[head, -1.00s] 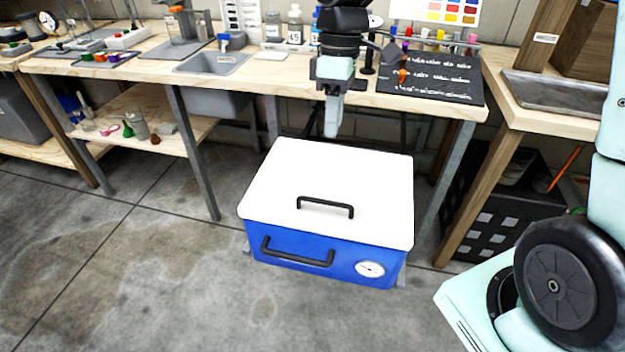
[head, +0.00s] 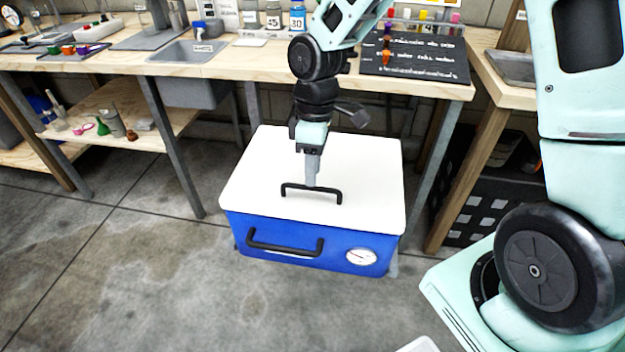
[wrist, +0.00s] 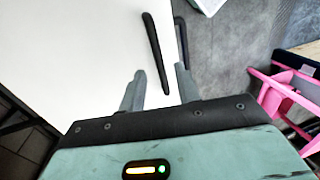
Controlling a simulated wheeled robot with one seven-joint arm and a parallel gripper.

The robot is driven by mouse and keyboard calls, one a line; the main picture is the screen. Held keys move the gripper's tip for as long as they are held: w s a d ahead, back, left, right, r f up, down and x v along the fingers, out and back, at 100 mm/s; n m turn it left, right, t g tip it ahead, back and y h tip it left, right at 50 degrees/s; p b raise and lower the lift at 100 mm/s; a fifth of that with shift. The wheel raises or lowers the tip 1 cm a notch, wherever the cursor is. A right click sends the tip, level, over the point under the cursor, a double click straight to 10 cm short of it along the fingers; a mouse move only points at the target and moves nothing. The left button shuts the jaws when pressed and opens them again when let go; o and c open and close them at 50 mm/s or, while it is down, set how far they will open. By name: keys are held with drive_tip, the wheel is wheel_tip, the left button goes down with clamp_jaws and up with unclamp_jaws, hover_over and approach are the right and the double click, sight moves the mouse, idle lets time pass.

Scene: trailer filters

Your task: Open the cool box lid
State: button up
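The cool box (head: 300,240) stands on the floor in front of the bench, with a blue body and a white lid (head: 360,165). The lid is shut. A black lid handle (head: 325,190) rises near the front of the lid; it also shows in the wrist view (wrist: 154,50). My gripper (head: 311,182) points down just above the lid at this handle. In the wrist view its two fingers (wrist: 160,92) are apart, with the near end of the handle between or just beyond them. I cannot tell whether they touch it.
A second black handle (head: 285,245) and a round gauge (head: 361,257) are on the box's blue front. The bench (head: 215,60) overhangs behind the box. A black crate (head: 480,205) is at the right. The floor in front is clear.

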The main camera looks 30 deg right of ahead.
drive_tip(key=shift+s+a+f, duration=0.1)
drive_tip(key=shift+f, duration=0.5)
drive_tip(key=shift+s+a+f, duration=0.1)
drive_tip(key=shift+f, duration=0.5)
clamp_jaws()
drive_tip(key=shift+r, duration=0.15)
